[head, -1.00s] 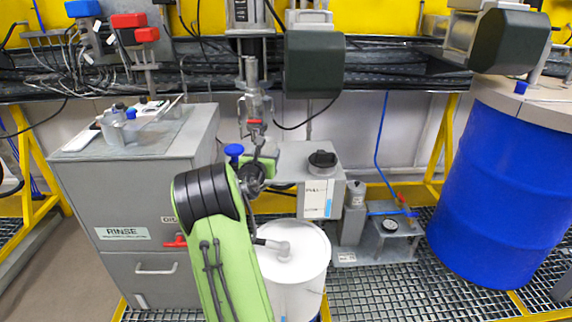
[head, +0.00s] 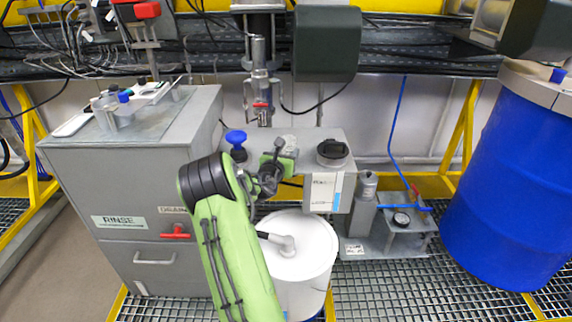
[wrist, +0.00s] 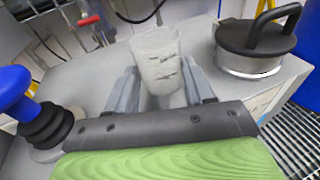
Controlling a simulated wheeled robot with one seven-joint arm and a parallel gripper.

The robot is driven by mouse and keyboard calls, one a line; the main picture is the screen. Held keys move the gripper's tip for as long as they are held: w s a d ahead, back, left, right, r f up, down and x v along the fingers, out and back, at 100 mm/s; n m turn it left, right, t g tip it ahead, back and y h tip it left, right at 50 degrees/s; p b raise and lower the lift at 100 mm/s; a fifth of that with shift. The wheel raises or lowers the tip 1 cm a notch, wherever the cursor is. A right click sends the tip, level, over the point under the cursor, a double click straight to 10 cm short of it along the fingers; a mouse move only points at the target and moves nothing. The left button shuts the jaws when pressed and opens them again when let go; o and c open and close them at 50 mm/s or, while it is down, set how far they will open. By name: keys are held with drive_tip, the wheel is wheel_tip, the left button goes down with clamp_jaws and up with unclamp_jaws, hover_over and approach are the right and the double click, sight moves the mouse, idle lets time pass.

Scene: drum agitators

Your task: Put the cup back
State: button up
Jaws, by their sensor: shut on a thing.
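The cup (wrist: 156,50) is a pale grey, slightly see-through tumbler with dark marks on its side. In the wrist view it stands roughly upright between the two grey fingers of my gripper (wrist: 160,80), which is shut on it. In the head view my gripper (head: 276,160) is over the grey machine box (head: 305,140), between a blue knob and a black lid.
The blue knob (head: 236,139) on black bellows and the black handled lid (head: 333,152) flank my gripper closely. A white drum (head: 305,245) stands below. The RINSE cabinet (head: 120,170) at left carries small containers. A blue barrel (head: 515,185) stands at right.

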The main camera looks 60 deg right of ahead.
wheel_tip(320, 180, down, 2)
drive_tip(key=shift+f, duration=0.1)
drive_tip(key=shift+f, duration=0.15)
drive_tip(key=o, duration=1.1)
